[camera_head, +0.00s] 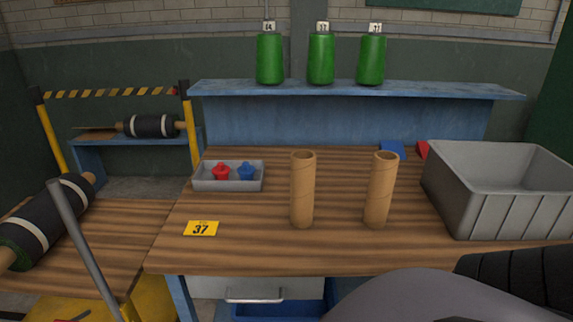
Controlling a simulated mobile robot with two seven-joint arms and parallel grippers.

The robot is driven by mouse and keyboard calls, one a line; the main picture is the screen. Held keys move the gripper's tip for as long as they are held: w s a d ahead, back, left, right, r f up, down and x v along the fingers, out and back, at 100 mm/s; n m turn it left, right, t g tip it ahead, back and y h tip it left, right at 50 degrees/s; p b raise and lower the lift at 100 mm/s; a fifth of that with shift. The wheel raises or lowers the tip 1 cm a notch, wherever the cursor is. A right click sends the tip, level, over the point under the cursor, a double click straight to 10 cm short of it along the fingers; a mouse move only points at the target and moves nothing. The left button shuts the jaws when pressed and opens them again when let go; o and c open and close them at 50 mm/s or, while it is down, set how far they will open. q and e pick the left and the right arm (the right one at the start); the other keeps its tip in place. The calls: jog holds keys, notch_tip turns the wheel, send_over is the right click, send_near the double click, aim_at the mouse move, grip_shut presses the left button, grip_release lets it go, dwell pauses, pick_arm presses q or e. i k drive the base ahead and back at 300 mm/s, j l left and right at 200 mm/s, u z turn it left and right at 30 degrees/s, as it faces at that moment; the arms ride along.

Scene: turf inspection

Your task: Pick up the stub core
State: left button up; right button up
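Two brown cardboard cores stand upright and apart on the wooden table: a left core (302,192) near the middle and a right core (380,192) beside it. They look alike in height, and I cannot tell which one is the stub core. Both have open tops and nothing touches them. Neither of my grippers shows. A grey rounded arm part of mine fills the lower right, in front of the table edge.
A grey bin (475,212) stands right of the cores. A small tray (229,186) holds a red and a blue piece. A yellow 37 tag (201,228) lies front left. Green spools (320,59) stand on the blue shelf (440,90). A dark roll (50,213) lies far left.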

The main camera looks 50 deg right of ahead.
aim_at(303, 162)
jog(key=j+z, duration=0.1)
jog(key=z, duration=1.6)
jog(key=k+l, duration=0.05)
jog(key=l, duration=0.05)
